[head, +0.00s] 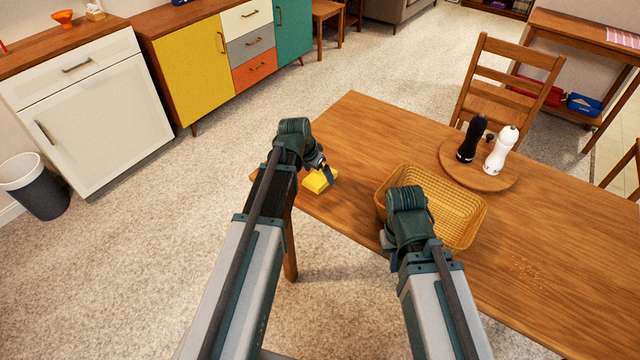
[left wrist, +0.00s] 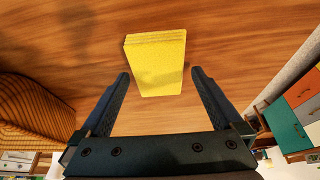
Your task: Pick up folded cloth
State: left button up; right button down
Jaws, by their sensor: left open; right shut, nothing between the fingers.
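The folded cloth (head: 320,181) is a yellow, thick, flat block lying on the wooden table near its left corner. In the left wrist view the cloth (left wrist: 156,62) lies just ahead of the fingertips, roughly centred between them. My left gripper (head: 326,170) is open and empty, above and close beside the cloth; its two fingers (left wrist: 160,76) are spread wider than the cloth. My right gripper (head: 385,241) is shut and empty by the near side of the basket, mostly hidden by its own arm.
A yellow woven basket (head: 462,208) stands on the table (head: 580,225), partly behind my right arm. A round wooden board (head: 450,170) holds a black mill (head: 470,140) and a white mill (head: 499,152). Crumbs (head: 527,272) lie at the right. A chair (head: 505,85) stands behind the table.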

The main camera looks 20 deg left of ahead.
pick_arm(q)
jog(key=shift+w+d+f, duration=0.1)
jog(key=shift+w+f, duration=0.05)
jog(key=shift+f, duration=0.25)
jog(key=shift+f+b, duration=0.25)
jog(key=shift+b, duration=0.05)
jog(key=c, duration=1.2)
